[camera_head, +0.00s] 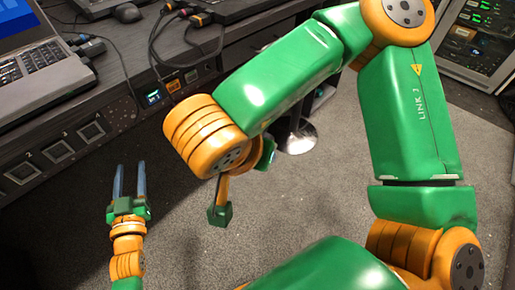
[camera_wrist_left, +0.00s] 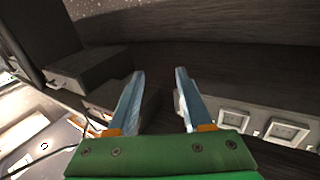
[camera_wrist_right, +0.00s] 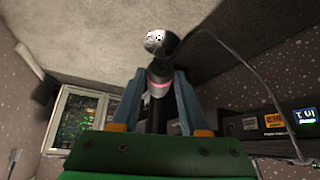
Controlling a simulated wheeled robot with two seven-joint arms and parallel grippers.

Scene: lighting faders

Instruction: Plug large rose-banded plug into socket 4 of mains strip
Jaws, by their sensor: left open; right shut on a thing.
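In the right wrist view, my right gripper (camera_wrist_right: 160,74) is shut on a dark plug with a glowing rose band (camera_wrist_right: 158,85). The plug points away from the palm, and a pale round face with dark marks (camera_wrist_right: 155,40) shows just past its end. I cannot tell whether that face belongs to the plug.
The desk's front panel (camera_head: 120,110) holds several square framed fittings (camera_head: 58,152) and a small lit display (camera_head: 153,97). A laptop (camera_head: 40,60), a mouse (camera_head: 127,12) and dark cables (camera_head: 155,45) are on the desk. Grey carpet (camera_head: 190,255) lies open below. A rack (camera_head: 470,40) stands at upper right.

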